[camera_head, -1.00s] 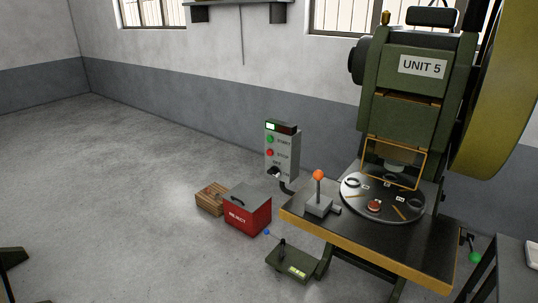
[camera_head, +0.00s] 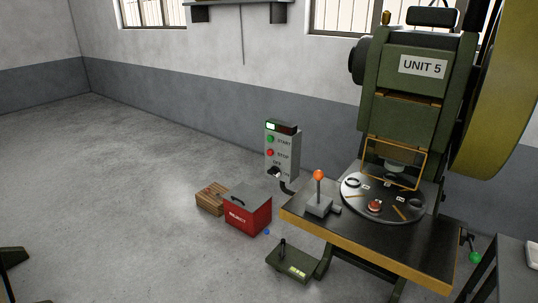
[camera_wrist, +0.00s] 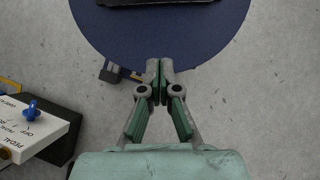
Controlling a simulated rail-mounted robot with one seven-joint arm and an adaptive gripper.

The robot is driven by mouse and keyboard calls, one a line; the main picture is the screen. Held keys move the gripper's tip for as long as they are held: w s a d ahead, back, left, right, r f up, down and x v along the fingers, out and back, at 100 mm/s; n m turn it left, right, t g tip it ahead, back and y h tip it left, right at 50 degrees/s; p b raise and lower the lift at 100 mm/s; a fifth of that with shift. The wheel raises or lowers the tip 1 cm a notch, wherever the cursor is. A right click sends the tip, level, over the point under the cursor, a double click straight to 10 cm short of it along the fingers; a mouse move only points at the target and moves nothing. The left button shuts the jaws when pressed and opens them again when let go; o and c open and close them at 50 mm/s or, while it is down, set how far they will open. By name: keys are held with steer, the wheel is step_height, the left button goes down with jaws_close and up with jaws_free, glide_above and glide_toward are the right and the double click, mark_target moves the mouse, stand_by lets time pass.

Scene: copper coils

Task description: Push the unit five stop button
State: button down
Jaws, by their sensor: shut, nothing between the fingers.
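The press marked UNIT 5 (camera_head: 422,66) stands at the right of the head view. A grey control box (camera_head: 283,150) beside it carries a green START button (camera_head: 270,139) and, below that, the red STOP button (camera_head: 270,153). A dark knob (camera_head: 275,171) sits under them. My gripper (camera_wrist: 160,68) shows only in the wrist view, with its fingertips together and nothing between them. It points toward a dark blue round surface (camera_wrist: 105,40). The STOP button is not in the wrist view, so the gripper's distance from it cannot be told.
An orange-topped lever (camera_head: 319,176) and a round turntable (camera_head: 352,203) stand on the press table (camera_head: 365,243). A red REJECT box (camera_head: 247,214), a wooden crate (camera_head: 209,198) and a pedal unit (camera_head: 291,264) are on the floor. The wrist view shows a white panel with a blue knob (camera_wrist: 31,108).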

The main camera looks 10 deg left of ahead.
stand_by(0.5)
